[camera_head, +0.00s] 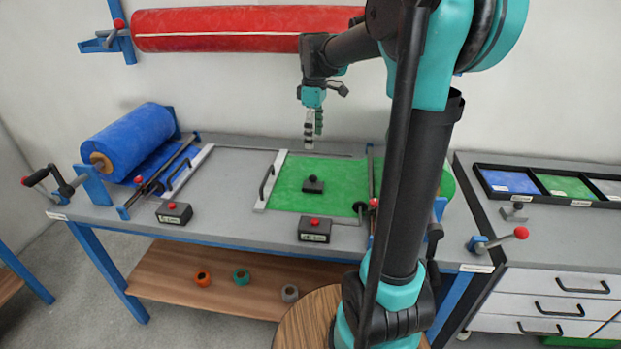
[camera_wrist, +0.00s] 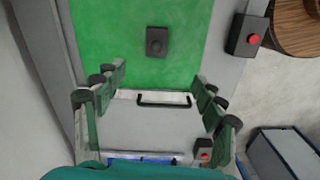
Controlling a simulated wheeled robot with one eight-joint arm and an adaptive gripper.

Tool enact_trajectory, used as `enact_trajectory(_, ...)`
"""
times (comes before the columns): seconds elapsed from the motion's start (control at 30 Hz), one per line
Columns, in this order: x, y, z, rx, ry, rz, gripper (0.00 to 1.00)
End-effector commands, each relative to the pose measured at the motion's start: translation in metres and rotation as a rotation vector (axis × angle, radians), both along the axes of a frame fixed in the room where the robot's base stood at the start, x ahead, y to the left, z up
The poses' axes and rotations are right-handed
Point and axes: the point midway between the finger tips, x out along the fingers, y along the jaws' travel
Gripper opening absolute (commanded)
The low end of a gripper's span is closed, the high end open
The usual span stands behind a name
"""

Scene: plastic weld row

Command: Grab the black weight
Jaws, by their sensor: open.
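The black weight (camera_head: 313,184) is a small dark block with a knob on top. It lies on the green sheet (camera_head: 335,200) on the grey table. In the wrist view the weight (camera_wrist: 156,42) shows near the top centre, on the green sheet (camera_wrist: 110,30). My gripper (camera_head: 314,130) hangs above the back part of the table, higher than the weight and apart from it. In the wrist view my gripper's fingers (camera_wrist: 160,85) are spread wide with nothing between them.
Black button boxes with red tops (camera_head: 174,213) (camera_head: 314,230) stand along the table's front edge. A blue roll (camera_head: 130,138) is at the left. A white bar with a black handle (camera_head: 270,182) borders the green sheet. A sample tray (camera_head: 548,186) lies on the right-hand cabinet.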

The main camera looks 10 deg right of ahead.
Motion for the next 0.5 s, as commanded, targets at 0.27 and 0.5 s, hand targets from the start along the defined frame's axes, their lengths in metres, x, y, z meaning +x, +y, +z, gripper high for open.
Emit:
enact_trajectory(0.27,0.000,0.000,-0.029,0.000,0.000,-0.001,0.70)
enact_trajectory(0.5,0.000,0.000,-0.076,0.000,0.000,-0.001,0.70)
